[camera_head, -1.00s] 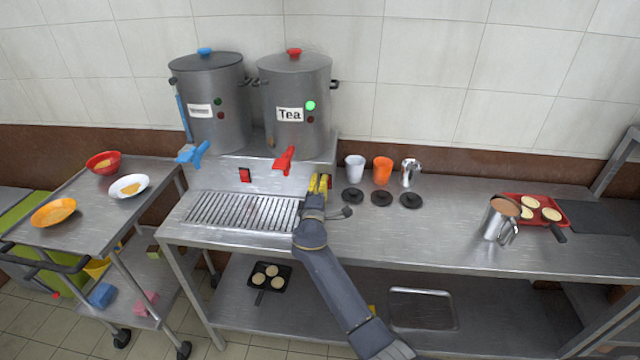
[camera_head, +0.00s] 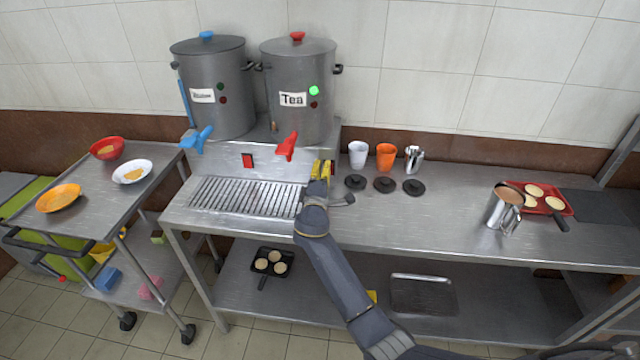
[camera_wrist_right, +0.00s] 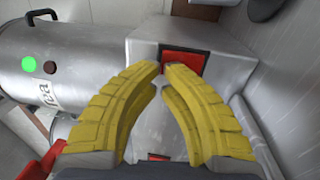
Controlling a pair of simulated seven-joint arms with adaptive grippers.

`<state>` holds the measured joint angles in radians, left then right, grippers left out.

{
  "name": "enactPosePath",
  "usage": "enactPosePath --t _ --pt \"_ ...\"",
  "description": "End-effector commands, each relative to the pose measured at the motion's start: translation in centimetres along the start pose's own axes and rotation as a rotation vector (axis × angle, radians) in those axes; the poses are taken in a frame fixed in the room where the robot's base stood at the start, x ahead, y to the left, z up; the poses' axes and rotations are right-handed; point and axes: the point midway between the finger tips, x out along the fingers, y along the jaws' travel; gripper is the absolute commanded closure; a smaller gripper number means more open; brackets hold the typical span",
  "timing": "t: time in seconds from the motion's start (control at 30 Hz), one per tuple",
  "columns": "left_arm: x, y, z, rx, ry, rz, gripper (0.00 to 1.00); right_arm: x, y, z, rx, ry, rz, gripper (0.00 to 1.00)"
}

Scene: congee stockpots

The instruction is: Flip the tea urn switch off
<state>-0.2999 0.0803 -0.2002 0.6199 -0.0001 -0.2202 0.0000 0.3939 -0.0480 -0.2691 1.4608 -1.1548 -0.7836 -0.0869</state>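The grey tea urn (camera_head: 300,75) with a "Tea" label and a lit green light (camera_head: 314,91) stands on a metal base (camera_head: 215,160). In the right wrist view, a red switch (camera_wrist_right: 190,60) in a dark frame is on the base, just beyond my fingertips. In the head view, my right gripper (camera_head: 322,168) largely hides that switch. Its yellow fingers (camera_wrist_right: 162,68) are brought nearly together, with a slim gap and nothing held. I cannot tell whether they touch the switch. My left gripper is not in view.
A second urn (camera_head: 213,90) stands left, with another red switch (camera_head: 248,161) below. The red tea tap (camera_head: 288,146) sticks out near my gripper. White (camera_head: 358,154) and orange (camera_head: 386,157) cups stand to the right. The counter front (camera_head: 390,225) is clear.

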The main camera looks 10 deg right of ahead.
Motion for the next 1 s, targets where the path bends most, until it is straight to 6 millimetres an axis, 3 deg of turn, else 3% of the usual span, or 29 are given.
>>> enactPosePath --t 0.5,0.7,1.0 --pt "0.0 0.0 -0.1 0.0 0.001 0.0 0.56 -9.4 1.4 -0.7 0.001 0.011 -0.008 1.0" --pt "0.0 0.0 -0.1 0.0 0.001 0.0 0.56 -11.6 1.9 -0.7 0.0 0.01 -0.007 1.0" --pt "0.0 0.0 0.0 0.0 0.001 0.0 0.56 -12.7 2.2 -0.6 -0.001 0.01 -0.007 1.0"
